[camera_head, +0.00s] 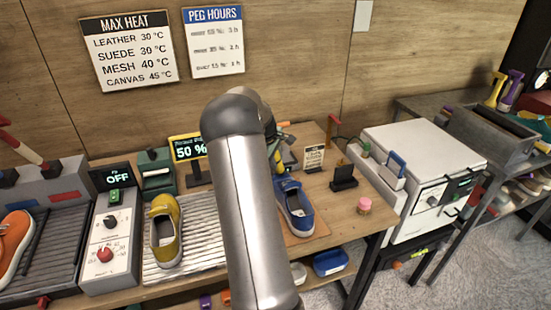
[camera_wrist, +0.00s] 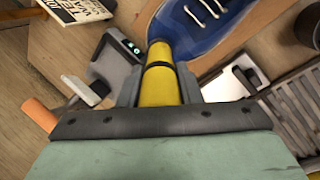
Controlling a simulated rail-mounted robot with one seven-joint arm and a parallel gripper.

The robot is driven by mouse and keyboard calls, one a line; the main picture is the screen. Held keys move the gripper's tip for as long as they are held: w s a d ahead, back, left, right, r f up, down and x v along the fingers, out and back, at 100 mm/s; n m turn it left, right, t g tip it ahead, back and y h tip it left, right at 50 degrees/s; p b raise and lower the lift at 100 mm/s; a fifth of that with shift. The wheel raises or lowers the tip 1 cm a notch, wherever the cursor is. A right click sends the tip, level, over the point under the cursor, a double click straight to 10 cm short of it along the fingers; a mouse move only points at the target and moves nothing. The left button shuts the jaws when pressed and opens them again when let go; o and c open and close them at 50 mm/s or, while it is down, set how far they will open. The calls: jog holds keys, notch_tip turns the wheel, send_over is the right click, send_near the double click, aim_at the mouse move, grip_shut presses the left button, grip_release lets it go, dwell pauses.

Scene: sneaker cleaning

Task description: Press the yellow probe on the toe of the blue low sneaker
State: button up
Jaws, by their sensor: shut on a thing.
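The blue low sneaker (camera_head: 294,207) stands on a brown mat on the bench, just right of my arm in the head view. In the wrist view its blue toe (camera_wrist: 198,32) and white laces fill the top. My gripper (camera_wrist: 160,88) is shut on the yellow probe (camera_wrist: 160,86), a yellow cylinder with a black ring. The probe's tip meets the edge of the blue toe in the wrist view; I cannot tell for certain whether it touches. My arm hides most of the gripper in the head view.
A yellow shoe (camera_head: 165,232) stands on a ribbed tray left of my arm. A black stand (camera_head: 344,177) and a pink jar (camera_head: 365,205) are right of the sneaker. A white machine (camera_head: 420,150) stands further right. A display (camera_head: 188,149) reads 50 %.

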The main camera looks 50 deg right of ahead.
jog(key=shift+s, duration=0.1)
jog(key=shift+r+p, duration=2.05)
jog(key=shift+r, duration=1.45)
